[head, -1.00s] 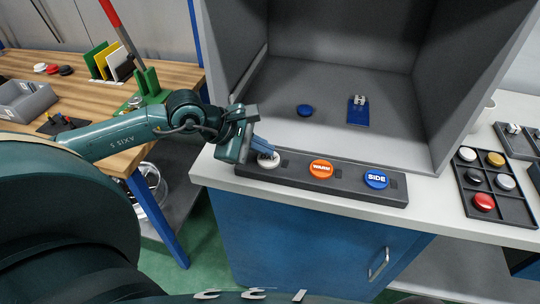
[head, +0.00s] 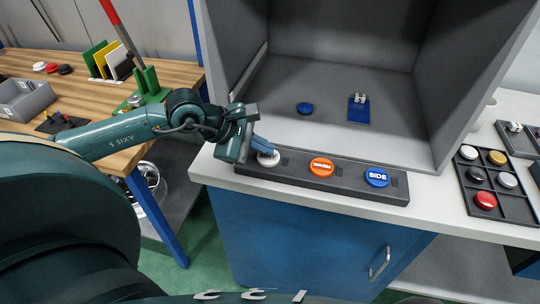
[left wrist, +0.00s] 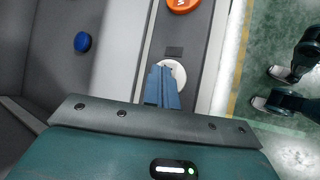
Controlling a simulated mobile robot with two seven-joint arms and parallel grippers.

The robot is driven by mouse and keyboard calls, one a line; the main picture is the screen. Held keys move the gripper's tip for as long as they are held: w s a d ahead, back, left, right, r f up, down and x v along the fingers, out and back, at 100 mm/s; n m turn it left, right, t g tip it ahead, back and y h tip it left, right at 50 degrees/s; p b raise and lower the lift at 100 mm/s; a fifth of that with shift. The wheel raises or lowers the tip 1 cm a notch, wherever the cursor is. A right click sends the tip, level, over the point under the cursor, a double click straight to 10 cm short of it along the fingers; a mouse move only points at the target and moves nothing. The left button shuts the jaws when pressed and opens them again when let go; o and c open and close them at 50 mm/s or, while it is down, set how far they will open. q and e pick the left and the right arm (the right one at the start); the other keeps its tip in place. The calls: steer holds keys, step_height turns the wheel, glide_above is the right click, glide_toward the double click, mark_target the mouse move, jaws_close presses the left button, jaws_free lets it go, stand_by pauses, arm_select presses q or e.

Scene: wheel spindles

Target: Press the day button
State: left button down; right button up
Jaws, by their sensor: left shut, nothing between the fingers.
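The white day button (head: 268,159) is the leftmost of three round buttons on a dark strip (head: 340,190) along the front of the counter. My left gripper (head: 271,150) is shut and empty, with its blue fingertips over this button. In the left wrist view the fingertips (left wrist: 168,70) overlap the white button (left wrist: 178,73) and hide part of it, including its lettering. I cannot tell whether they touch it. The orange WARM button (head: 321,167) and the blue SIDE button (head: 376,177) sit to its right. My right gripper is not in view.
Behind the strip stands an open grey booth (head: 330,90) with a blue disc (head: 305,109) and a small blue stand (head: 358,110) inside. A dark compartment tray (head: 500,215) with several discs lies at right. A wooden table (head: 110,165) is at left.

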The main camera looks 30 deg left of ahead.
mark_target(263, 157)
arm_select(q)
steer(key=shift+f, duration=0.25)
steer(key=shift+r, duration=0.1)
steer(key=shift+r+b, duration=0.3)
steer(key=shift+r, duration=0.05)
steer(key=shift+r, duration=0.1)
steer(key=shift+r+p, duration=1.55)
steer(key=shift+r, duration=1.4)
